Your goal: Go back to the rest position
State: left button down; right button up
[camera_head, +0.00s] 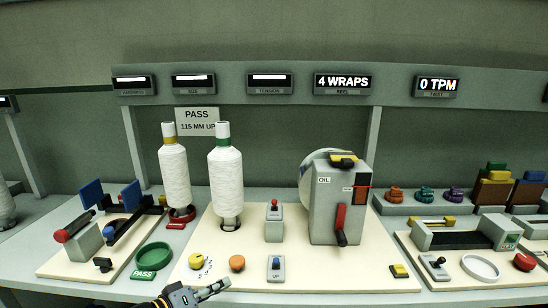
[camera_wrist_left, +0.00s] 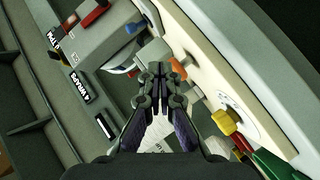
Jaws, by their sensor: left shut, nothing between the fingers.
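My left gripper (camera_head: 222,286) comes in at the bottom of the head view, low at the front edge of the cream board (camera_head: 330,272). Its fingers are closed together with nothing between them, and they also show shut in the left wrist view (camera_wrist_left: 160,72). In the head view its fingertips are in front of the yellow knob (camera_head: 197,260) and left of the grey switch marked UP (camera_head: 276,268). I cannot tell how high it is above the board. My right gripper is in neither view.
Two white yarn cones (camera_head: 174,172) (camera_head: 226,177) stand upright on the left. A grey reel machine (camera_head: 338,205) with a red-handled crank stands right of them. An orange knob (camera_head: 237,263) and a green PASS ring (camera_head: 154,257) lie near the front. Displays read 4 WRAPS and 0 TPM.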

pick_arm(q)
jog(key=s+a+f+m+g+y, duration=0.2)
jog(key=s+f+m+g+y, duration=0.15)
jog(key=s+f, duration=0.65)
jog(key=s+a+f+g+y, duration=0.2)
jog(key=s+a+f+y, duration=0.15)
jog(key=s, duration=0.25)
jog(key=s+a+f+g+y, duration=0.2)
jog(key=s+a+f+y, duration=0.1)
jog(key=s+a, duration=0.25)
notch_tip(320, 180, down, 33)
jog(key=s+a+g+b, duration=0.2)
jog(key=s+b, duration=0.1)
jog(key=b, duration=0.3)
jog(key=s+a+f+b, duration=0.2)
jog(key=s+f+b, duration=0.2)
jog(key=s+f, duration=1.4)
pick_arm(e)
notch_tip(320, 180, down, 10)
pick_arm(q)
notch_tip(320, 180, up, 12)
jog(key=p, duration=1.4)
jog(key=shift+d+r, duration=0.2)
jog(key=shift+d, duration=0.05)
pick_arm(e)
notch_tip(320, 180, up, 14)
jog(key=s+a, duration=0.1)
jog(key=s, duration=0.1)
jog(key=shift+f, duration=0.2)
